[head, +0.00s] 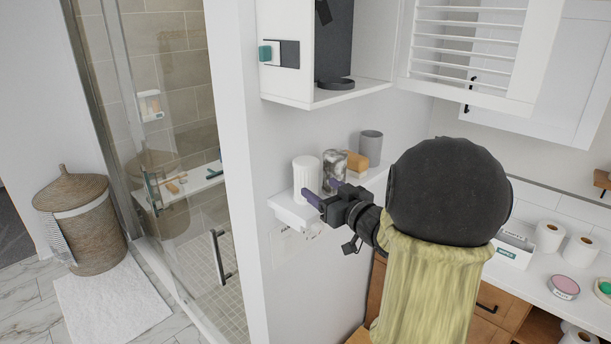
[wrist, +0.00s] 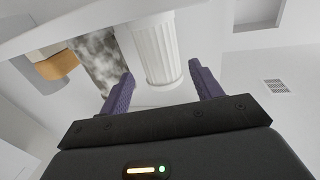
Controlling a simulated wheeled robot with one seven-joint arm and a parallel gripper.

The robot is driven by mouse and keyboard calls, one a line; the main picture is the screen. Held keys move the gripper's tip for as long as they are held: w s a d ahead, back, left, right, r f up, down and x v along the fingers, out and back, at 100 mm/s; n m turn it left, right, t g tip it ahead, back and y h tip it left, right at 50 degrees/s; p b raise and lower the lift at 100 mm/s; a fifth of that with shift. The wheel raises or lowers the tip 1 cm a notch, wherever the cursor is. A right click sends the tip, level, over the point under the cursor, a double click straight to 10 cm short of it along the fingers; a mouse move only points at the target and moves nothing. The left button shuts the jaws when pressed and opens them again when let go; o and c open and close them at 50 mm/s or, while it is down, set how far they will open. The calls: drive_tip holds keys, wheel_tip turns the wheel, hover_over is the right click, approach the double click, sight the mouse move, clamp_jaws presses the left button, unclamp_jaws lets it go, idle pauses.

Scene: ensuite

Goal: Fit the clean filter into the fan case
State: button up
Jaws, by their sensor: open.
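A white ribbed cylinder, which looks like the clean filter (head: 306,176), stands upright on a small white wall shelf (head: 290,210). My gripper (head: 322,192) is open and empty in front of the shelf, its two purple fingers pointing toward the cylinder. In the wrist view the filter (wrist: 157,48) shows between and beyond the fingertips of my gripper (wrist: 161,72); I cannot tell whether they touch it. An open white case with a dark interior, likely the fan case (head: 290,99), hangs on the wall above. A dark round ring (head: 335,84) lies on its floor.
On the shelf beside the filter stand a mottled glass jar (head: 334,170), a tan block (head: 356,162) and a grey cup (head: 370,147). White louvred cabinet doors (head: 466,45) are right of the case. A glass shower (head: 170,120) is at left.

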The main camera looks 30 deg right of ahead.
sight(313, 183)
drive_tip(key=shift+w+a+p, duration=0.15)
drive_tip(key=shift+w+p, duration=0.1)
drive_tip(key=shift+w, duration=0.75)
drive_tip(key=shift+w+a+p, duration=0.15)
drive_tip(key=shift+w+p, duration=0.1)
drive_tip(key=shift+w, duration=0.7)
drive_tip(key=w+p, duration=0.2)
drive_tip(key=w, duration=0.1)
drive_tip(key=w+a+p, duration=0.1)
drive_tip(key=w, duration=0.1)
drive_tip(key=shift+w+r+p, duration=0.15)
drive_tip(key=shift+r+p, duration=0.15)
drive_tip(key=shift+d+f, duration=0.1)
drive_tip(key=shift+d, duration=0.25)
drive_tip(key=shift+a, duration=0.15)
drive_tip(key=shift+c, duration=0.2)
drive_tip(key=c, duration=0.6)
